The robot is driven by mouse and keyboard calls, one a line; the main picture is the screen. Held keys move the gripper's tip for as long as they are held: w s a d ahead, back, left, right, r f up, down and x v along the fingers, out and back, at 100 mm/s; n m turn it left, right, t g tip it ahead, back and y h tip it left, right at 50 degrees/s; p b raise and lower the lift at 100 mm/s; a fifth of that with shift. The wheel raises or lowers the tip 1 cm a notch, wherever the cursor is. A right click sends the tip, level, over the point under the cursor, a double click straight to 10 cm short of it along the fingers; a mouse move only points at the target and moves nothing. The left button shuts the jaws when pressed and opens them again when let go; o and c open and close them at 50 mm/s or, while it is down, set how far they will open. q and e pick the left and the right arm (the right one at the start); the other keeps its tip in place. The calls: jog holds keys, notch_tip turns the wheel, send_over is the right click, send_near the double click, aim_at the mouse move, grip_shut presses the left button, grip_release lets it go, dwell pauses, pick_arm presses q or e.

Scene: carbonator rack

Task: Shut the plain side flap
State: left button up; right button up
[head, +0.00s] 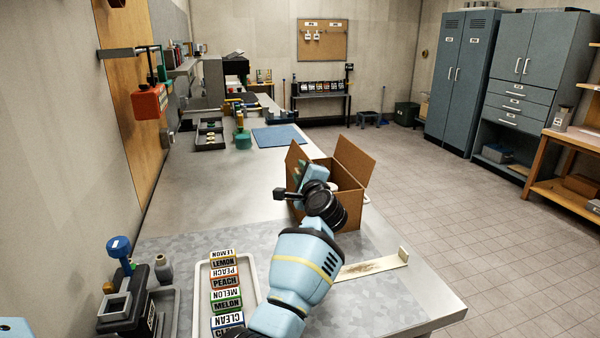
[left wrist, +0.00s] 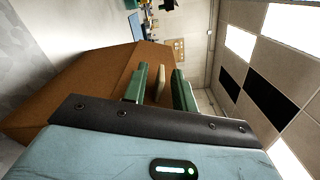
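An open cardboard box (head: 345,207) stands on the bench with raised flaps. One flap (head: 357,155) leans outward at its right, and another flap (head: 295,155) stands at its left, partly behind my gripper. I cannot tell which flap is the plain side one. My left gripper (head: 304,170) is at the box's near left side, over the left flap area. In the left wrist view its green fingers (left wrist: 160,86) are apart, with a narrow tan strip showing between them. Brown cardboard (left wrist: 85,78) lies close beside the fingers; contact cannot be told.
A white tray (head: 254,283) of labelled blocks lies left of my arm. A pale strip with an upright end (head: 375,267) lies to the right. A blue mat (head: 279,136) and a dark tray (head: 209,134) are farther back. The bench's left middle is clear.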

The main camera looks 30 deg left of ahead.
pick_arm(q)
jog(key=shift+w+a, duration=0.25)
grip_shut()
dwell(0.5)
